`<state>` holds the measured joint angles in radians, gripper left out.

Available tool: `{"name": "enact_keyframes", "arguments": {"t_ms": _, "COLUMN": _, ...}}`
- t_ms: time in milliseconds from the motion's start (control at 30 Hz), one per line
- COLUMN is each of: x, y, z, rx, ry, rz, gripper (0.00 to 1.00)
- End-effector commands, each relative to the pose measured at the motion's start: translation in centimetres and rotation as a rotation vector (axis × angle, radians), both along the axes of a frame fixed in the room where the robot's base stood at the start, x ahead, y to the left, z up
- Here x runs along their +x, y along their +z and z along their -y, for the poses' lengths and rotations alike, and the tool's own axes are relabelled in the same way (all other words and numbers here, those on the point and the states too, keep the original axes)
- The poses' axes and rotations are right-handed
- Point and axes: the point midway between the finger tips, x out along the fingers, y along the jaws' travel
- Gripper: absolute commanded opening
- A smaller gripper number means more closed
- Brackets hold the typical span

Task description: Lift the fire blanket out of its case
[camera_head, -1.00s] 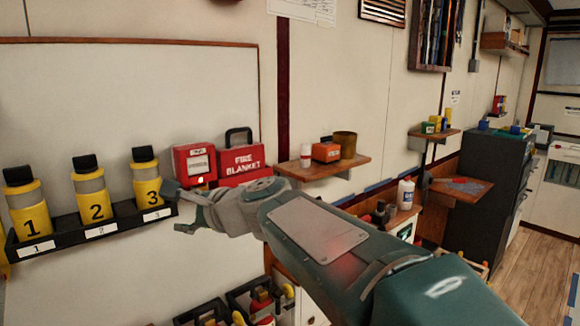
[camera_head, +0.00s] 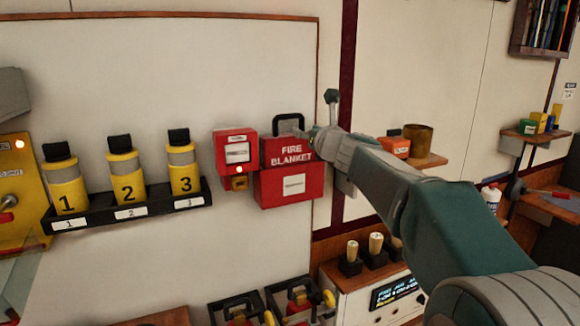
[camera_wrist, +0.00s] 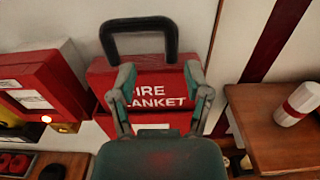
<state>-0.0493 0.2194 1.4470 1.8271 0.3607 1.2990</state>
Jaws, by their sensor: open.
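The fire blanket (camera_head: 288,149) is a red pack with white lettering and a black loop handle (camera_head: 288,118) on top. It stands upright in its red case (camera_head: 306,187), which has a white label on its front. My gripper (camera_head: 318,116) is at the upper right of the pack in the head view. In the wrist view my gripper (camera_wrist: 160,72) is open, with its two fingers spread in front of the blanket (camera_wrist: 160,83), just below the handle (camera_wrist: 140,24). I cannot tell whether they touch it. My gripper's body hides much of the case.
A red call box (camera_head: 236,150) with a lit lamp is close on the left. A black rack (camera_head: 130,212) of numbered yellow cylinders is further left. A wooden shelf (camera_head: 430,160) with an orange box and brown pot is to the right.

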Motion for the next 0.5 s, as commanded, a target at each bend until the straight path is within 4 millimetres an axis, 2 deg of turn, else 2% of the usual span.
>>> {"name": "enact_keyframes", "arguments": {"t_ms": 233, "x": 1.7, "y": 0.1, "z": 0.0, "rx": -0.001, "ry": -0.001, "rz": 0.001, "gripper": 0.63}}
{"name": "enact_keyframes", "arguments": {"t_ms": 500, "x": 4.9, "y": 0.3, "z": -1.0, "rx": -0.002, "ry": -0.001, "rz": 0.001, "gripper": 0.63}}
